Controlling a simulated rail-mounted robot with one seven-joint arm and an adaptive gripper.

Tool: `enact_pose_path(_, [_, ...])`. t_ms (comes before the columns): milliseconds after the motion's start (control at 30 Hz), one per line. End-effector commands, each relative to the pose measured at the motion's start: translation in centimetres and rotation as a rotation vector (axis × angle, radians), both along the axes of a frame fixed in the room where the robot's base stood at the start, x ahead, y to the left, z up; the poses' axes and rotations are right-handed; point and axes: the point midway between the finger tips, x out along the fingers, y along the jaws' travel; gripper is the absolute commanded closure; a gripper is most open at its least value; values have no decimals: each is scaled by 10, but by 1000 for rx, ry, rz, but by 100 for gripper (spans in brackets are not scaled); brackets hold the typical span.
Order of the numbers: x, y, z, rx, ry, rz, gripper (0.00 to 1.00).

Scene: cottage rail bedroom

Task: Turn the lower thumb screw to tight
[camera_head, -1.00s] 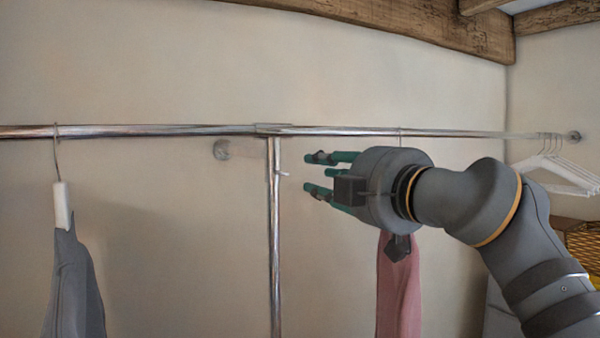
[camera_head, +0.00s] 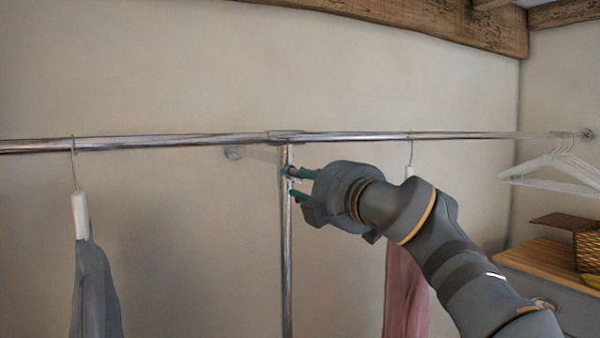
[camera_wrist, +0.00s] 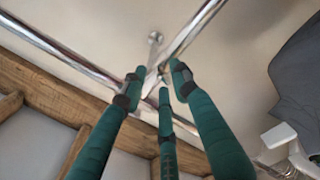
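The chrome upright post (camera_head: 287,260) meets the horizontal rail at a sleeve joint (camera_head: 286,136). My gripper (camera_head: 291,182) is at the post just below this joint, pointing left, with its green fingers spread apart. The small thumb screw is hidden by the fingers in the head view. In the wrist view the three fingertips (camera_wrist: 158,88) surround a small pale piece (camera_wrist: 151,82) at the post, probably the screw. I cannot tell whether they touch it. The post also shows in the wrist view (camera_wrist: 200,28).
A grey garment (camera_head: 95,290) hangs left of the post and a pink one (camera_head: 403,290) hangs right, behind my arm. White hangers (camera_head: 555,170) are at the rail's far right. A wooden-topped cabinet (camera_head: 550,262) stands below them. The wall behind is bare.

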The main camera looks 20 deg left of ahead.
Motion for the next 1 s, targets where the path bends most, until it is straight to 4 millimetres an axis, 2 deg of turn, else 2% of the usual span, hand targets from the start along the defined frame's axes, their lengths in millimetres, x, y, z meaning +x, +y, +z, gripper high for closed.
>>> enact_pose_path(300, [3,3,0,1,-1,0,71])
enact_pose_path(800, [2,3,0,1,0,0,100])
enact_pose_path(1000, [2,3,0,1,0,0,100])
